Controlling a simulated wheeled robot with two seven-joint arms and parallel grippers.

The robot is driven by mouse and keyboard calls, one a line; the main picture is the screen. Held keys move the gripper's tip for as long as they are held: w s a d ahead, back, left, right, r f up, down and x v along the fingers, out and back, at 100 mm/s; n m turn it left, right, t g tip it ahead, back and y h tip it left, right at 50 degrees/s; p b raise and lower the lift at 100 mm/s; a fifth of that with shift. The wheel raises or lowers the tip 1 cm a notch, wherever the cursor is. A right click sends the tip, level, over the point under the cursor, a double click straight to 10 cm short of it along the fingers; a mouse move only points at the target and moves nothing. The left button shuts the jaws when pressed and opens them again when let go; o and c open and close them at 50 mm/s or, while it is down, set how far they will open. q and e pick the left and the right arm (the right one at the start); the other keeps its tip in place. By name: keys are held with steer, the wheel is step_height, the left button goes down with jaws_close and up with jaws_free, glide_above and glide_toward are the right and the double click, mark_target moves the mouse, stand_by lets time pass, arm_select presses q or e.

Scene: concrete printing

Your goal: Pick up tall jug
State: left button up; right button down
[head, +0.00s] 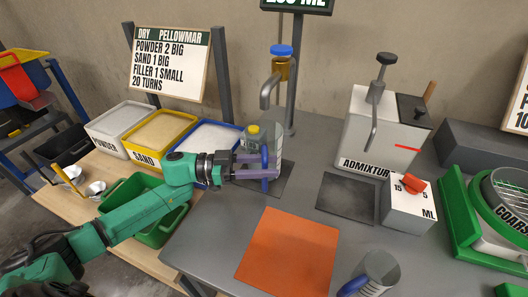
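A clear tall jug (269,131) with a blue handle (265,157) stands upright on a dark pad (280,181) below the tap. My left gripper (264,167) is at the handle, with its two purple fingers apart and one on each side of it. A gap shows between the fingers, and I cannot tell whether either touches the handle. My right gripper is not in view.
Another clear jug (379,270) with a blue handle stands at the front edge. An orange mat (288,252) lies mid-table. The admixture dispenser (375,134) and a dial box (408,207) stand right. A yellow-capped thing (253,129) is behind my gripper.

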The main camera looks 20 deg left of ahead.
arm_select(q)
jaws_close()
stand_by(1.2)
